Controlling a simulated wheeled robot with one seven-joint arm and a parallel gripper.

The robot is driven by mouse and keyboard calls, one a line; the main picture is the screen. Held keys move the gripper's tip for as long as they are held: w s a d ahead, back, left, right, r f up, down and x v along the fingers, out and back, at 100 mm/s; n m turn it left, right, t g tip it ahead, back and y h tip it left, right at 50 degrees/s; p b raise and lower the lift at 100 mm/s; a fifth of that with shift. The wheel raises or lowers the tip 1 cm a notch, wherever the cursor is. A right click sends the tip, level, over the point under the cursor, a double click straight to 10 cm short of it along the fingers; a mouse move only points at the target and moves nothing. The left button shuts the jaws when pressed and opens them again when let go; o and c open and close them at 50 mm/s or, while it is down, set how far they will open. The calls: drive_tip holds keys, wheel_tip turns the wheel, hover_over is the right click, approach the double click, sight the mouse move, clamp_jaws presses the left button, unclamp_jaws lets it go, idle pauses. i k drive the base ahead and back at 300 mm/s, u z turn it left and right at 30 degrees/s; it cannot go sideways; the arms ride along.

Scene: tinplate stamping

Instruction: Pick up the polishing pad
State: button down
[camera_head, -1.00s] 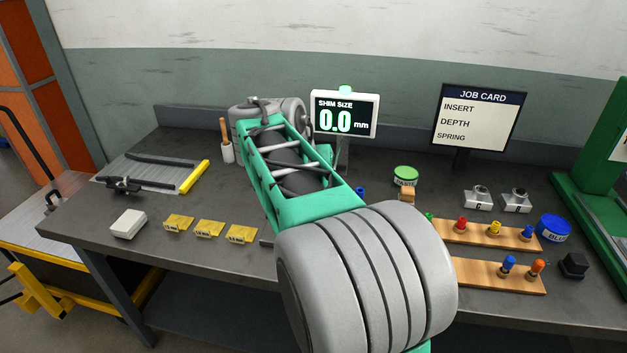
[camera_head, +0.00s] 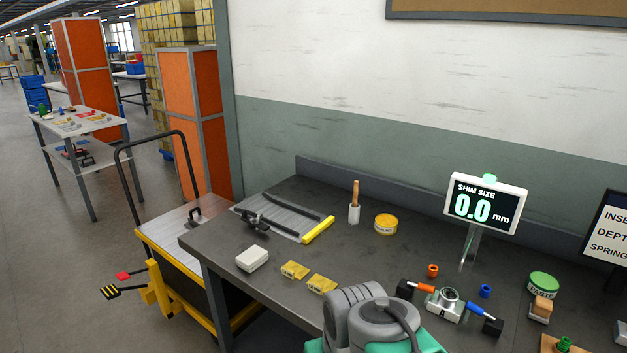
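No object is clearly marked as the polishing pad. A white block with rounded edges (camera_head: 252,259) lies near the bench's left front edge. A small tan block on a pale base (camera_head: 541,308) stands beside a green-lidded tin (camera_head: 543,284) at the right. I cannot tell for sure whether either is the pad. My gripper is out of view; only grey and green parts of my arm show at the bottom centre, over the bench front.
A yellow cart (camera_head: 153,235) adjoins the left.

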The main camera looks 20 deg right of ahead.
sight(539, 311)
drive_tip(key=z, duration=1.9)
